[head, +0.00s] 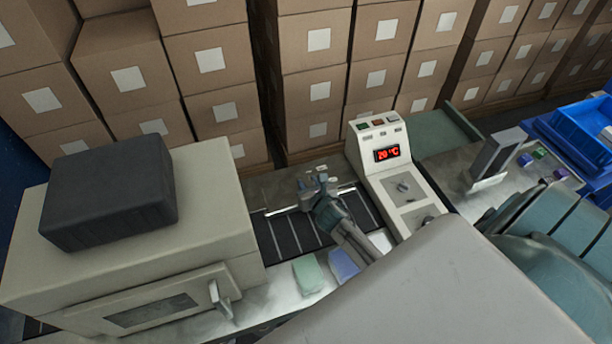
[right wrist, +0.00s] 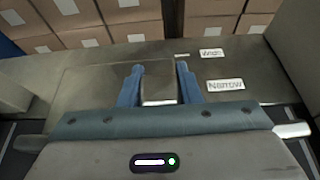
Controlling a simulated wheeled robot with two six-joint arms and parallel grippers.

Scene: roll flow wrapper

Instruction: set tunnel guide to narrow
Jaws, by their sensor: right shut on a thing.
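My right gripper (head: 318,182) is over the flat metal plate between the two machine housings in the head view. In the right wrist view its two blue fingers (right wrist: 159,72) are shut on a small pale metal block, taken as the tunnel guide's handle (right wrist: 158,92). The "Narrow" label (right wrist: 225,85) lies just right of the fingers, about level with the handle. The "Wide" label (right wrist: 211,52) lies farther away, beside a short pale mark (right wrist: 182,54). The handle's near end is hidden by my gripper body. My left gripper is not in view.
A beige housing (head: 215,200) with a dark box (head: 110,190) on it stands left. A control panel (head: 388,165) reading 20 °C stands close right of my gripper. A dark slatted belt (head: 285,235) runs beneath. Stacked cartons (head: 312,90) line the back; a blue crate (head: 575,130) is far right.

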